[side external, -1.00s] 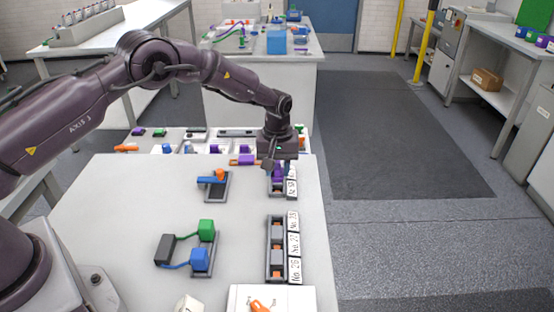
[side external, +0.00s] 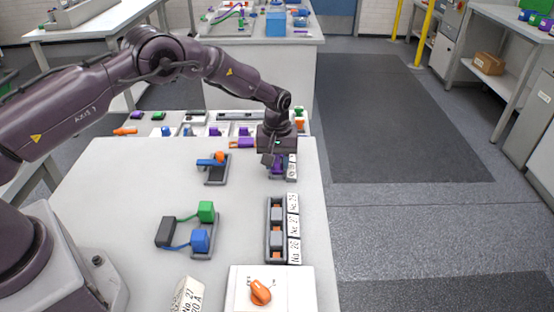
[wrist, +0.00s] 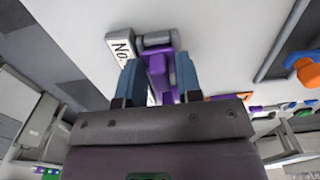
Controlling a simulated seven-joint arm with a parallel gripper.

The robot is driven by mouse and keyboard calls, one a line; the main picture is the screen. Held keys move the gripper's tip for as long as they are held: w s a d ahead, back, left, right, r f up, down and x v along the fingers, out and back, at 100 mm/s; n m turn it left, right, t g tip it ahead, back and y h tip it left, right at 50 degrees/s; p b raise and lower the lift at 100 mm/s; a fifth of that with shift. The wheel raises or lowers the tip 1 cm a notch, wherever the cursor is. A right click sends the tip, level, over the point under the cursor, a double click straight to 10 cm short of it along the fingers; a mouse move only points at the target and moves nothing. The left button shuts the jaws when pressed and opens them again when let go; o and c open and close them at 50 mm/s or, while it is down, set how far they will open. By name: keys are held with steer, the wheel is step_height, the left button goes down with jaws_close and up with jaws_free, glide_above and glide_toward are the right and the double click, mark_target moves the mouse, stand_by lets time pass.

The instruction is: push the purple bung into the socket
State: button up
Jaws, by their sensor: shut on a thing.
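The purple bung (wrist: 157,72) is between the two blue fingers of my gripper (wrist: 158,82) in the wrist view. The fingers are shut on it. In the side view, my gripper (side external: 277,162) points down over the far small grey holder, with purple showing at the fingers. The grey holder (wrist: 158,39) lies just beyond the fingertips in the wrist view, beside a white label starting "No". The socket's opening is hidden by the bung and fingers, so I cannot tell how far in the bung sits.
A nearer grey rack (side external: 269,256) with labels stands in line with the holder. A small stand with a blue and orange piece (side external: 219,158) is to the left. Green and blue blocks (side external: 201,239) and an orange knob (side external: 261,291) are nearer. Several parts line the table's far edge.

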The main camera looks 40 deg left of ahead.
steer(key=shift+f, duration=0.2)
steer(key=o, duration=1)
steer(key=shift+c, duration=0.2)
steer(key=shift+r, duration=0.15)
step_height(320, 180, up, 13)
steer(key=s+r+m+t, duration=0.2)
steer(key=s+r, duration=0.4)
steer(key=s, duration=0.5)
steer(key=s+r+m+t, duration=0.1)
steer(key=s+r+m, duration=0.3)
steer(key=s+r, duration=0.3)
steer(key=s+r+m+t, duration=0.2)
steer(key=s+r, duration=0.5)
steer(key=s, duration=0.9)
steer(key=shift+s+a+m+t, duration=0.2)
steer(key=shift+s+m+t, duration=0.1)
steer(key=shift+m, duration=0.2)
